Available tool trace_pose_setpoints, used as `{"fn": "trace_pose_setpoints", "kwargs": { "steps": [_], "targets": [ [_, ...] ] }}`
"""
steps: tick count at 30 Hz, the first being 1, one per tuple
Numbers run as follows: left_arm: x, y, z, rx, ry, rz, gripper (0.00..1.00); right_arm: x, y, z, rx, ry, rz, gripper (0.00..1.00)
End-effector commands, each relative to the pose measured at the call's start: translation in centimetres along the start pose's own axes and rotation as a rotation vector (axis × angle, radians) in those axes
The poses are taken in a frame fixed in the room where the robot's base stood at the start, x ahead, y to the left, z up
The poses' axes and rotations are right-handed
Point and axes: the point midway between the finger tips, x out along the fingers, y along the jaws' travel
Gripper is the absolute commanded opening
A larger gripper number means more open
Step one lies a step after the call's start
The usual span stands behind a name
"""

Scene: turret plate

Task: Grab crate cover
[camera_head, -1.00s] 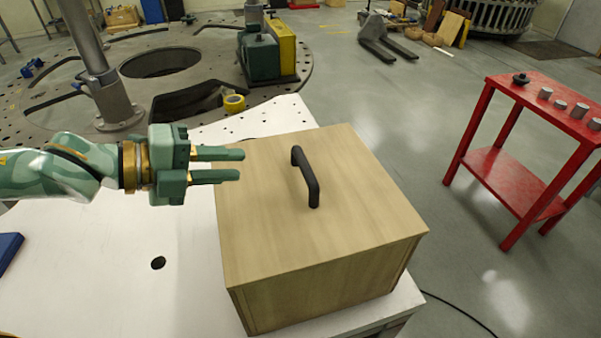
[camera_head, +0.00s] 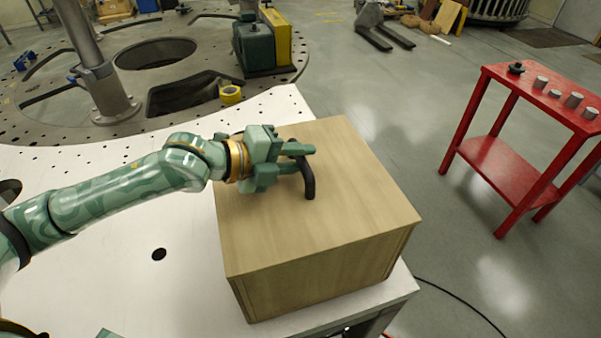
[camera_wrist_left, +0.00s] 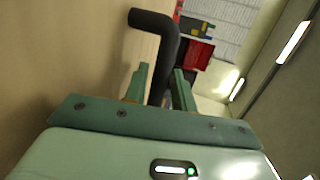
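The crate cover (camera_head: 345,190) is the flat light-wood top of a wooden crate (camera_head: 325,270) on the white table. A black arched handle (camera_head: 308,181) stands on it. My left gripper (camera_head: 307,159) is at the handle, above the cover, its fingers pointing right. In the left wrist view the handle (camera_wrist_left: 163,45) runs between the two fingers (camera_wrist_left: 160,75). The fingers are apart, with a small gap showing on the left side of the handle. Part of the handle is hidden behind the fingers in the head view. My right gripper is not in view.
The white table (camera_head: 110,235) has bare room left of the crate. A red side table (camera_head: 500,170) with several small grey pieces stands apart at the right. A yellow tape roll (camera_head: 231,94) lies behind the table, near the round plate (camera_head: 130,90).

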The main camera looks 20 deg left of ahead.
Motion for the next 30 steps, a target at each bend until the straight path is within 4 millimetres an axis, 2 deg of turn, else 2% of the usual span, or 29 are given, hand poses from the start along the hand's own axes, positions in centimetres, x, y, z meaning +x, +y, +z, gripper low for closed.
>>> {"fn": "trace_pose_setpoints", "kwargs": {
  "steps": [3, 8, 11, 12, 25, 30],
  "targets": [
    [0.7, 0.0, 0.0, 0.002, 0.0, 0.002, 0.26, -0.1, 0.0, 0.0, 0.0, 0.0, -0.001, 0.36],
    [0.7, 0.1, 0.0, 0.002, 0.0, 0.002, 0.26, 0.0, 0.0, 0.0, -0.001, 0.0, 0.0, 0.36],
    [0.7, 0.1, 0.0, 0.002, 0.0, 0.002, 0.04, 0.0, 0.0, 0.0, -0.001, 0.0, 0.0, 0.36],
    [0.7, 0.1, 0.0, 0.002, 0.0, 0.002, 0.0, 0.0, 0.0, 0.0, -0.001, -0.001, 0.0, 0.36],
    [0.5, -0.4, 0.0, 0.002, 0.0, -0.004, 0.0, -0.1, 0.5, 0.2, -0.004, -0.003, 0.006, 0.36],
    [0.1, -1.8, 0.1, 0.004, -0.001, -0.006, 0.0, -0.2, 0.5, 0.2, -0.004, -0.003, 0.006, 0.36]
  ]
}}
